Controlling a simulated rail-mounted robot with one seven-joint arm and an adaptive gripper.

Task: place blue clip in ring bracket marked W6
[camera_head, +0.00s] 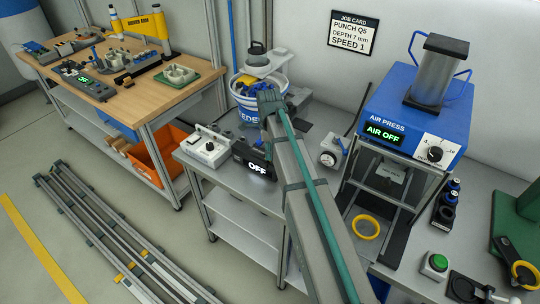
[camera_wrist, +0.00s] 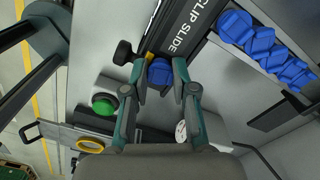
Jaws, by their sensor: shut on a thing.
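In the wrist view my gripper (camera_wrist: 159,71) is shut on a blue clip (camera_wrist: 160,73), with one fingertip on each side of it. The clip is at the lower end of a black slide (camera_wrist: 180,28) marked CLIP SLIDE; I cannot tell whether it touches the slide. More blue clips (camera_wrist: 265,46) lie in a row at the upper right. A yellow ring (camera_wrist: 90,146) on a grey plate shows at the lower left. In the head view a yellow ring bracket (camera_head: 524,274) stands at the right edge. No W6 mark is legible.
In the head view the air press (camera_head: 415,110) stands at the right, reading AIR OFF. A green button (camera_head: 438,262) and a black rack with blue tops (camera_head: 446,204) sit near it. A bucket (camera_head: 258,98) stands behind my arm. A workbench (camera_head: 120,95) is at the left.

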